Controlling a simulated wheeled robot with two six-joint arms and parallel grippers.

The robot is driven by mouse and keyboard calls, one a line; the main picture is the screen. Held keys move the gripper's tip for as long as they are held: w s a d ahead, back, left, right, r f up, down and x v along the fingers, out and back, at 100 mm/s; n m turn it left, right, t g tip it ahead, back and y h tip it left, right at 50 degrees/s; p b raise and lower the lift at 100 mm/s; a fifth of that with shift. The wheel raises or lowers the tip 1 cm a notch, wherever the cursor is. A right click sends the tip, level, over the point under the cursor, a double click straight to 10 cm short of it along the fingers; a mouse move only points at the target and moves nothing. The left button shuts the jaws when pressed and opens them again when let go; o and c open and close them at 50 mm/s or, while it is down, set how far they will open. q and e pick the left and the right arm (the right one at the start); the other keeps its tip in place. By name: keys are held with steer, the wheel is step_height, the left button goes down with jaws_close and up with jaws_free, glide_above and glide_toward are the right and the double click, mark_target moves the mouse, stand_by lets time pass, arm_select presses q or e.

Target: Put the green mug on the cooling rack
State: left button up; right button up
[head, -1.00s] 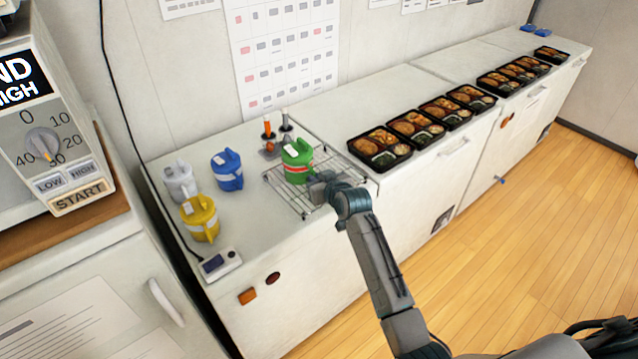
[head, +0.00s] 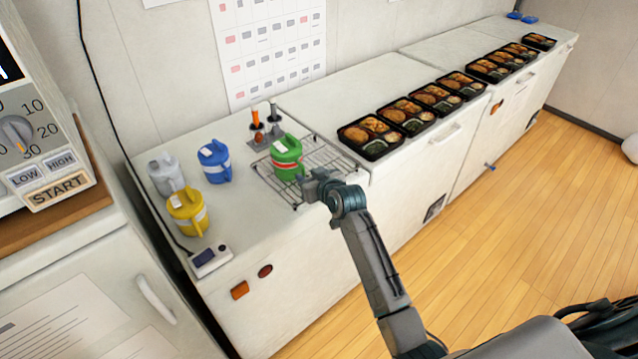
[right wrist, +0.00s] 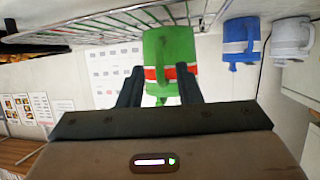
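The green mug (head: 287,160) has a red and white band and stands upright on the wire cooling rack (head: 320,157). My right gripper (head: 305,183) is low beside the mug, on its near right side. In the right wrist view, which looks upside down, the two fingers (right wrist: 160,88) are spread apart, with the green mug (right wrist: 157,48) and its handle showing between them. The fingers look open and not closed on the handle; contact with the mug is hard to tell. The rack also shows in the right wrist view (right wrist: 110,22). My left gripper is not in view.
Blue (head: 214,163), grey (head: 165,174) and yellow (head: 187,212) mugs stand left of the rack. A small holder with an orange-handled tool (head: 256,120) is behind it. Several bento trays (head: 375,138) line the counter to the right. A small scale-like device (head: 210,260) sits at the front edge.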

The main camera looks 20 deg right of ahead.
steer(key=b+v, duration=0.2)
steer(key=v, duration=0.9)
steer(key=s+d+f+g+h, duration=0.15)
steer(key=s+f, duration=0.25)
steer(key=f, duration=0.9)
steer(key=s+d+f+m+g, duration=0.1)
steer(key=s+d+f+g, duration=0.15)
steer(key=f, duration=0.95)
steer(key=s+d+f+g, duration=0.15)
steer(key=s+f, duration=0.25)
steer(key=f, duration=0.9)
steer(key=s+f+g+h, duration=0.1)
steer(key=s+f+g, duration=0.3)
steer(key=s+f, duration=1.45)
steer(key=s+d+f+g, duration=0.1)
steer(key=s+f, duration=0.2)
steer(key=s, duration=0.9)
steer(key=s+d+f+g, duration=0.1)
steer(key=s+f, duration=0.2)
steer(key=s, duration=0.9)
